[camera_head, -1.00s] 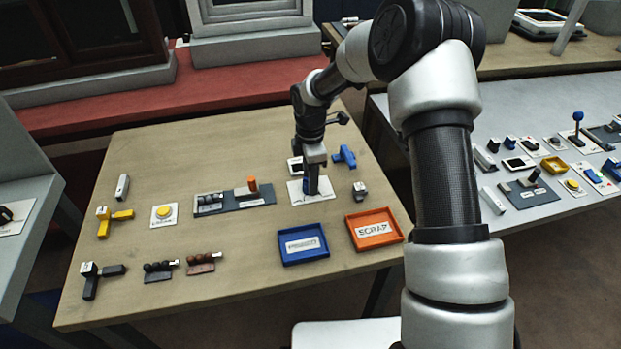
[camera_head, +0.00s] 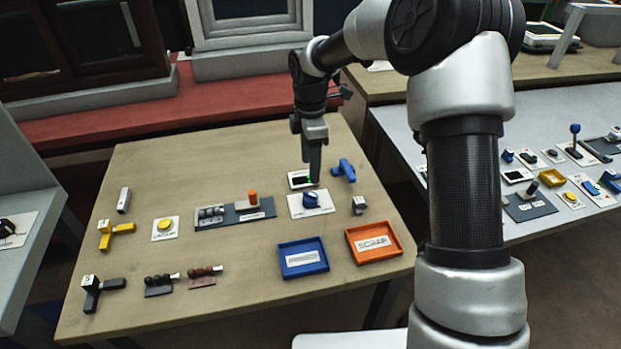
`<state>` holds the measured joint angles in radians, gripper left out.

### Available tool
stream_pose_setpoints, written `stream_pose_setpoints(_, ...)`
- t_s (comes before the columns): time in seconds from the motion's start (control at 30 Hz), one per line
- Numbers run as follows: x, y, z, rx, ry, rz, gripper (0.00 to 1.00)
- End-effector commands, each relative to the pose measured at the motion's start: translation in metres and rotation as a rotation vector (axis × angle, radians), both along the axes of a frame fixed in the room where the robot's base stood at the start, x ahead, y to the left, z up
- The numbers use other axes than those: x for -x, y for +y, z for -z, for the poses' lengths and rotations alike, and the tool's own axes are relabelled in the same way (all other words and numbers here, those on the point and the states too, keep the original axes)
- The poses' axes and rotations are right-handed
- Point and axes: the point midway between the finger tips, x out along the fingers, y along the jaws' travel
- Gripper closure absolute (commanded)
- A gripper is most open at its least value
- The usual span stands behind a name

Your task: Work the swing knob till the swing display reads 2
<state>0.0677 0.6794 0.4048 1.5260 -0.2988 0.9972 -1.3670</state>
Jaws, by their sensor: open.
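A blue knob (camera_head: 311,200) sits on a white plate (camera_head: 298,212) on the wooden table, right of centre. I take it for the swing knob, though its label is too small to read. Just behind it is a small dark display with a white frame (camera_head: 298,180). A bit of green shows at its right side, but my gripper partly hides it and I cannot read a number. My gripper (camera_head: 314,174) points down above and slightly behind the knob, apart from it and holding nothing. Its fingers appear edge-on.
A blue tray (camera_head: 303,273) and an orange scrap tray (camera_head: 374,260) lie in front. A blue handle-shaped piece (camera_head: 343,170) and a small grey block (camera_head: 358,205) are to the right. A grey panel with an orange-topped part (camera_head: 235,212) is left. The table's front left is clear between pieces.

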Motion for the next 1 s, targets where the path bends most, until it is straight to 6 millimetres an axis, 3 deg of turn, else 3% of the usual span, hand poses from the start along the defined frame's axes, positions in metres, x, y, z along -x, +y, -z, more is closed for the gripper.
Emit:
stream_pose_setpoints(0.1,-0.001,0.0,-0.029,0.0,-0.004,0.001,0.47)
stream_pose_setpoints(0.3,-0.001,0.0,-0.057,-0.001,-0.003,0.0,0.47)
stream_pose_setpoints(0.87,0.0,0.0,-0.065,0.0,-0.001,0.0,0.47)
stream_pose_setpoints(1.0,0.007,-0.005,-0.084,0.012,-0.02,0.046,0.47)
